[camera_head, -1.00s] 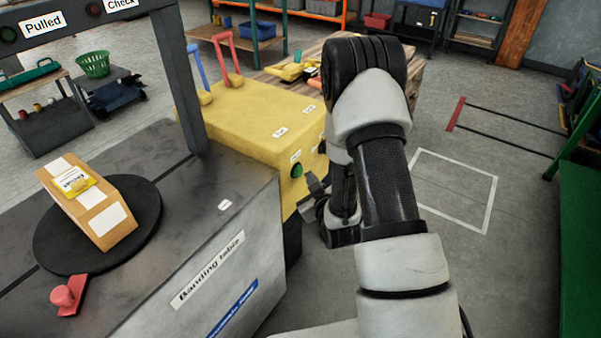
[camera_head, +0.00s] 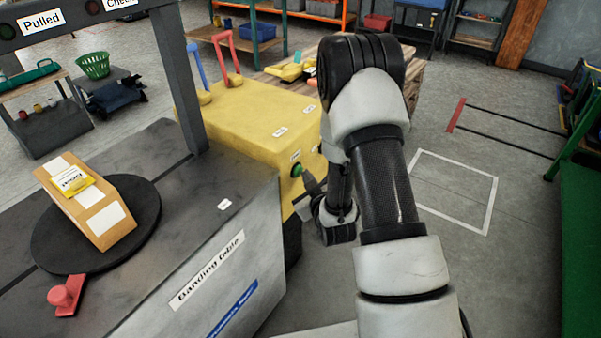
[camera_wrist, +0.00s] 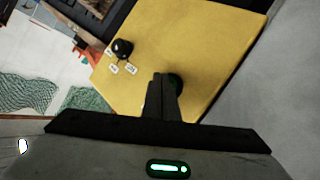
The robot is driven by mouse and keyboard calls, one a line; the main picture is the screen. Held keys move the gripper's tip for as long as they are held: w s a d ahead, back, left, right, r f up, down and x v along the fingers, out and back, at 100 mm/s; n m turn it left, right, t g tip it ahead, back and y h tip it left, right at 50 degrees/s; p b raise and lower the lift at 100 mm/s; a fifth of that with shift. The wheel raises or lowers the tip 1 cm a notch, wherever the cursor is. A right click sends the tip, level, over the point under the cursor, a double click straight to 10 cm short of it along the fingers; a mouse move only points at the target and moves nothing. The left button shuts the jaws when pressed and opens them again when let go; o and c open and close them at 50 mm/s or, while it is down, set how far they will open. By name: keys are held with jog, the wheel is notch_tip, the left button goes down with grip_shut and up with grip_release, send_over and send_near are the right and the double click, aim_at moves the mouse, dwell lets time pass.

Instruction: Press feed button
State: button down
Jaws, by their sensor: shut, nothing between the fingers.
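The green button (camera_head: 297,170) is on the front face of the yellow machine (camera_head: 235,115), below small white labels. My gripper (camera_head: 308,182) is shut and empty, with its fingertips at the button, at its lower right. In the wrist view the shut fingers (camera_wrist: 163,92) point at the yellow face (camera_wrist: 190,45). The dark green button (camera_wrist: 177,82) shows just behind and to the right of the fingertips, partly hidden by them. I cannot tell whether the fingers touch it or whether it is pushed in.
A black knob (camera_wrist: 122,48) with white tags is on the same yellow face. The grey banding table (camera_head: 215,235) stands at the left, with a box (camera_head: 90,205) on a black turntable (camera_head: 50,240) and a red knob (camera_head: 66,295). Floor at the right is open.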

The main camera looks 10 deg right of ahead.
jog(key=shift+w+a, duration=0.25)
jog(key=shift+s+d, duration=0.1)
jog(key=shift+s, duration=0.05)
dwell(0.5)
jog(key=shift+s+d+b, duration=0.4)
jog(key=shift+s+d, duration=0.15)
jog(key=shift+s, duration=0.05)
jog(key=shift+s+d+b, duration=0.7)
jog(key=shift+s+d, duration=1.05)
jog(key=shift+d, duration=0.05)
